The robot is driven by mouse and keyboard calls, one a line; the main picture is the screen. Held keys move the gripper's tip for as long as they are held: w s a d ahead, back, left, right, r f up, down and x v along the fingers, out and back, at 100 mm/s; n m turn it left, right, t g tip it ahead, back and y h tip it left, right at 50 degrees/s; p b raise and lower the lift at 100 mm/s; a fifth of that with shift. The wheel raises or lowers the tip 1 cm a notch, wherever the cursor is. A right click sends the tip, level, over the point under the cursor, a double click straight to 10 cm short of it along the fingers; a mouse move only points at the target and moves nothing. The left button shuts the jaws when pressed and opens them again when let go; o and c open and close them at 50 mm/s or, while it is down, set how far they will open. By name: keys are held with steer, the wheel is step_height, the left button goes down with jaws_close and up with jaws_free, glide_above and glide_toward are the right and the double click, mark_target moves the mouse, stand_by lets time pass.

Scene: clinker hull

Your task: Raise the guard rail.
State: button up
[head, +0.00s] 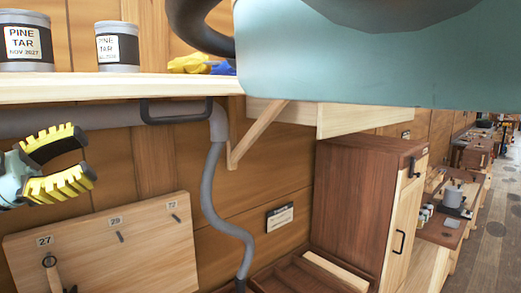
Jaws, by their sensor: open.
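A black U-shaped bar (178,119) hangs below the front edge of the pale wooden shelf (120,88). It is the most rail-like thing in view, but I cannot tell for sure that it is the guard rail. My gripper (87,155) is at the left edge of the head view, with yellow-and-black padded fingers. The fingers are spread open, with nothing between them. They point to the right, apart from the bar, which appears to the right of and a little higher than the fingers.
Two pine tar tins (24,42) and yellow and blue items (200,65) stand on the shelf. A grey hose (212,185) runs beneath it. A numbered tool board (100,245) is below my gripper. A brown cabinet (365,195) stands right. Floor (490,250) shows far right.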

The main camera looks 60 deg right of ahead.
mark_target(170, 123)
steer(key=p+x, duration=0.5)
steer(key=x, duration=0.2)
steer(key=p+x, duration=0.5)
steer(key=x, duration=0.2)
steer(key=shift+w+a+r, duration=0.1)
steer(key=shift+r, duration=0.1)
steer(key=shift+s+d+p, duration=0.3)
steer(key=shift+d+p, duration=0.15)
steer(key=shift+d, duration=0.05)
steer(key=shift+f, duration=0.1)
steer(key=shift+o, duration=0.4)
jaws_close()
